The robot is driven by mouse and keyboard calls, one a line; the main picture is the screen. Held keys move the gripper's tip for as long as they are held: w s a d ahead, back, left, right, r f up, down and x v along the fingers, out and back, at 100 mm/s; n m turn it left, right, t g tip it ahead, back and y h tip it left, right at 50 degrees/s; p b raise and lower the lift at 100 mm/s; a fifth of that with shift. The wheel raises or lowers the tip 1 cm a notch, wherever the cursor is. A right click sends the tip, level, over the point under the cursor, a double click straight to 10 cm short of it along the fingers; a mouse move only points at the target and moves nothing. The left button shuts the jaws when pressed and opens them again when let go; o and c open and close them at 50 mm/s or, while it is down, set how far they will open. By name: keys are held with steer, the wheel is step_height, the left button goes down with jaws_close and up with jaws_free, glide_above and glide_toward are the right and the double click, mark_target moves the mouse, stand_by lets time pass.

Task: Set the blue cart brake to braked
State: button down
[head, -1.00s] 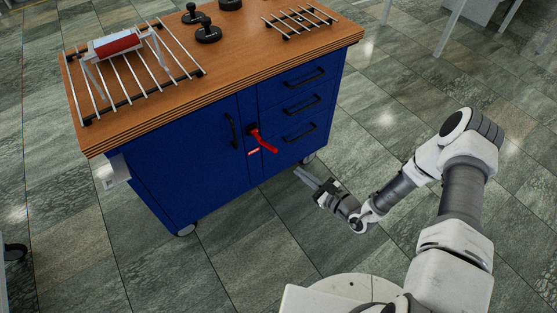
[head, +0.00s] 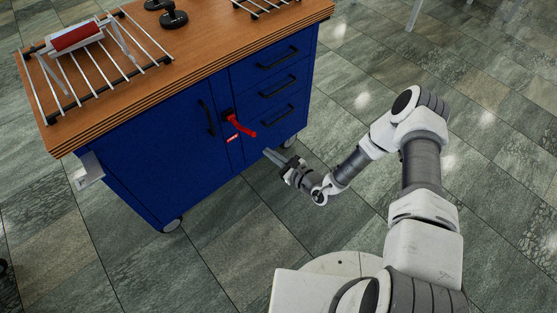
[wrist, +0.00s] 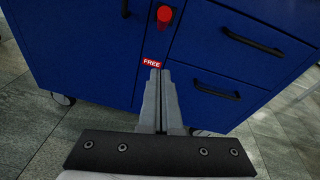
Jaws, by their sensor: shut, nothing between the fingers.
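The blue cart (head: 165,155) stands ahead with a wooden top. Its brake is a red lever (head: 241,126) on a black mount on the front, between the door and the drawers, slanting down to the right in the head view. A red label (head: 233,138) sits just below it; in the wrist view the label (wrist: 152,62) reads FREE. The lever's red end (wrist: 165,15) shows at the top of the wrist view. My gripper (head: 268,154) is shut and empty, in front of the cart, below and right of the lever, apart from it in the head view.
Black handles sit on the door (head: 206,117) and the drawers (head: 278,58). The wooden top (head: 190,50) holds a rack (head: 95,70) with a red-and-white roller. Wheels (head: 172,225) show under the cart. The tiled floor around my gripper is clear.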

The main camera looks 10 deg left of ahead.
steer(key=w+a+r+b, duration=0.1)
steer(key=w+a+r, duration=0.1)
steer(key=a+r, duration=0.1)
steer(key=shift+w+a, duration=0.4)
steer(key=shift+a, duration=0.5)
steer(key=shift+d+r, duration=0.1)
steer(key=shift+r, duration=0.05)
steer(key=shift+r+p, duration=0.15)
steer(key=shift+p, duration=0.45)
